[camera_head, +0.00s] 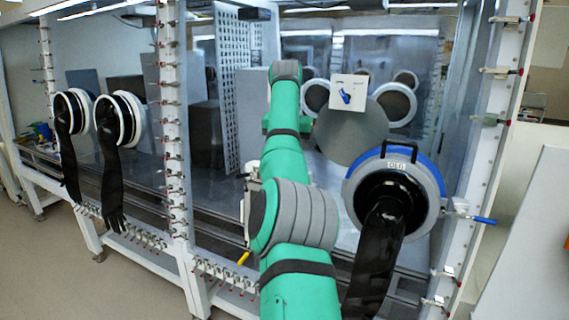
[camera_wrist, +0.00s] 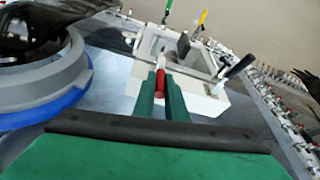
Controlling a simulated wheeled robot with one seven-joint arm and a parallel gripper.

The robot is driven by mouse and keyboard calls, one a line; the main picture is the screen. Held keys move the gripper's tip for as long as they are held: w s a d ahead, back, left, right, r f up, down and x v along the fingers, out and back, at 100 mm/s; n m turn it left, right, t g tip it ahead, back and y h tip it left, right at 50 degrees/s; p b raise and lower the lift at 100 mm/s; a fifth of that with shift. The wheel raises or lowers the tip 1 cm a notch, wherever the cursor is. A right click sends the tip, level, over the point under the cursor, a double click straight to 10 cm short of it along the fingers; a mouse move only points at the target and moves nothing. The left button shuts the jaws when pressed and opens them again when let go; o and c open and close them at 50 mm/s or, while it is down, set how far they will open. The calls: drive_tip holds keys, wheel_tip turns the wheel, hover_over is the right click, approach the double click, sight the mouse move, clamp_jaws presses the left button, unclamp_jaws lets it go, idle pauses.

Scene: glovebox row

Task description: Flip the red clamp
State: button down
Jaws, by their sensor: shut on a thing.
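The red clamp's handle (camera_wrist: 161,80) shows in the wrist view as a short red bar between my green fingers. My gripper (camera_wrist: 161,90) is shut on it, beside a white frame (camera_wrist: 205,100). The fingers hide part of the handle and the clamp's base. In the head view my own green arm covers the gripper and the red handle.
A yellow handle (camera_wrist: 202,18), a green handle (camera_wrist: 168,8) and a black handle (camera_wrist: 239,66) stick up around the white frame. A round glove port with a blue ring (camera_head: 432,180) and a hanging black glove (camera_head: 372,265) is close on the right. A blue-handled clamp (camera_head: 484,220) projects beside it.

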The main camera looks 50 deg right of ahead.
drive_tip(key=shift+f, duration=0.45)
drive_tip(key=c, duration=1.8)
unclamp_jaws()
drive_tip(key=shift+d, duration=0.1)
drive_tip(key=shift+r, duration=0.2)
